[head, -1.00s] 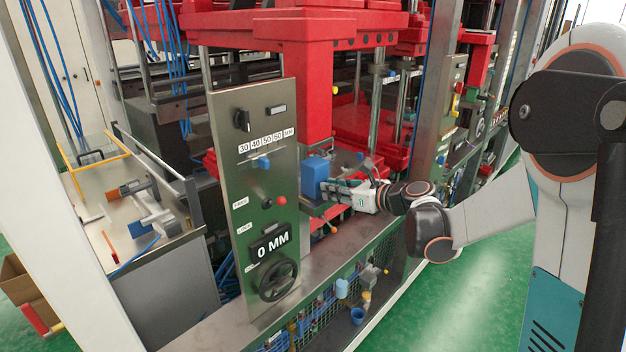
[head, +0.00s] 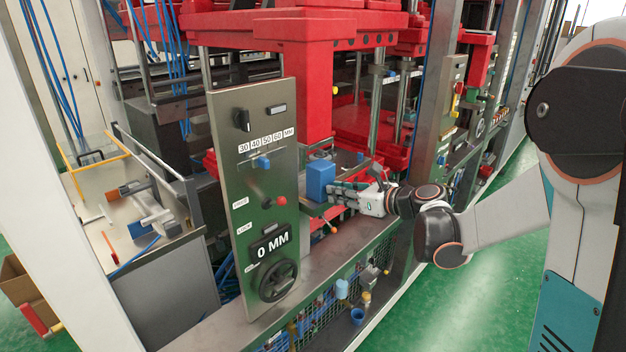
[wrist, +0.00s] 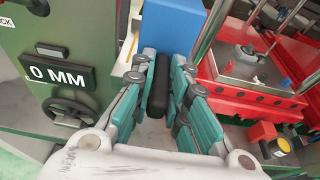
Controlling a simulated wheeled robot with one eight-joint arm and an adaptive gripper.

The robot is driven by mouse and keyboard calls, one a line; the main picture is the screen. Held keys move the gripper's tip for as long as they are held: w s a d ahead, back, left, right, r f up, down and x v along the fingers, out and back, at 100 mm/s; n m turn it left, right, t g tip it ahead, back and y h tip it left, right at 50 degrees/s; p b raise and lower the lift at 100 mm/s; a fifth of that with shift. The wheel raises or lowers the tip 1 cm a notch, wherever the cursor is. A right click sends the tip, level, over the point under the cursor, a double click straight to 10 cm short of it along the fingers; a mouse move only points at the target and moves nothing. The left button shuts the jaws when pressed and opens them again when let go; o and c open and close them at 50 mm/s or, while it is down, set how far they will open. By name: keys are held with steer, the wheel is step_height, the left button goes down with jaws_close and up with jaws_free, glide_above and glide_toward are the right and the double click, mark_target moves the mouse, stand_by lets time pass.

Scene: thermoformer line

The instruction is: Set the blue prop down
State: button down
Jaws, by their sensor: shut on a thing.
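The blue prop (head: 320,181) is a blue block just right of the control panel, in front of the red press column. In the wrist view, the prop (wrist: 174,26) is at the top centre, past my fingertips. A black bar (wrist: 158,86), which looks like its handle, runs from it back between my fingers. My gripper (head: 338,192) is shut on this bar from the right; the same gripper (wrist: 159,80) has a teal finger on each side of it. The prop looks upright. I cannot tell whether its underside touches the ledge.
The control panel (head: 262,190) reading "0 MM", with a handwheel (head: 278,280), stands close on the left. The red press column (head: 314,100) is behind. A metal bench rail (head: 215,328) runs below. In the wrist view, a red fixture with a metal plate (wrist: 258,72) is on the right.

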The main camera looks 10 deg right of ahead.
steer(key=c, duration=1.5)
jaws_free()
steer(key=v, duration=1.2)
